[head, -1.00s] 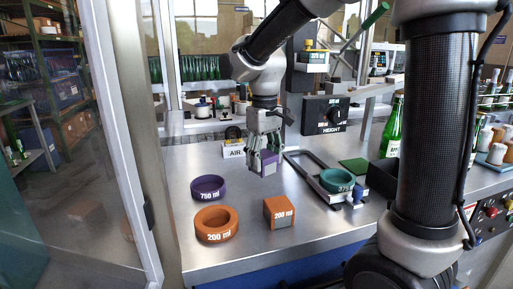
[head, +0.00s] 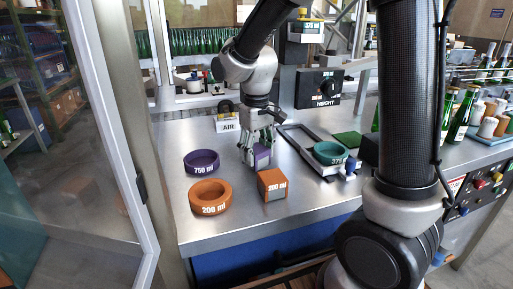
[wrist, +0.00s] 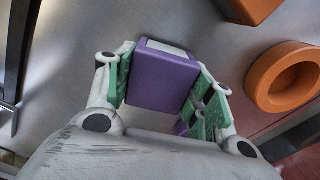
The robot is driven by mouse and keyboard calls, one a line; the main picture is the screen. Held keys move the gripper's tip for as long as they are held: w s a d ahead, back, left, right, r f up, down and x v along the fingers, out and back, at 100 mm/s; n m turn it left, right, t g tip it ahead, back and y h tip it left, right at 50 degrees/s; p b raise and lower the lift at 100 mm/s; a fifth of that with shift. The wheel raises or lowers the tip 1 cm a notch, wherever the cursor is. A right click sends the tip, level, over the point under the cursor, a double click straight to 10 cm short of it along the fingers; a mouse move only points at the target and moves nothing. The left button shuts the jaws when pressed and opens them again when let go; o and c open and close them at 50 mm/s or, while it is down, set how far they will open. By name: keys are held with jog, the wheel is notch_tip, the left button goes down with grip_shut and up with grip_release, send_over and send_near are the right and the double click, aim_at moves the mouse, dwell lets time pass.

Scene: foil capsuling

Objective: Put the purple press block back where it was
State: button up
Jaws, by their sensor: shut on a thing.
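The purple press block (head: 262,157) is between the fingers of my gripper (head: 258,150), over the middle of the steel table. In the wrist view the purple block (wrist: 162,78) shows its purple side and a pale end, and the green-padded fingers of my gripper (wrist: 165,92) are shut on it from both sides. In the head view the fingers partly hide the block. I cannot tell whether its underside touches the table.
An orange block (head: 275,185) marked 200 ml stands just right and in front of the purple block. An orange ring (head: 211,195) and a purple ring (head: 202,160) lie to the left.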

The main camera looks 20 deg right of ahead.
aim_at(257, 148)
jog(key=shift+f, duration=0.55)
jog(key=o, duration=1.1)
jog(key=shift+o, duration=0.2)
notch_tip(257, 148, up, 12)
jog(key=s+d+m+t, duration=0.4)
jog(key=s+d, duration=1)
jog(key=s, duration=0.5)
jog(key=shift+d+r+m, duration=0.25)
jog(key=shift+d+m, duration=0.05)
jog(key=shift+d, duration=0.1)
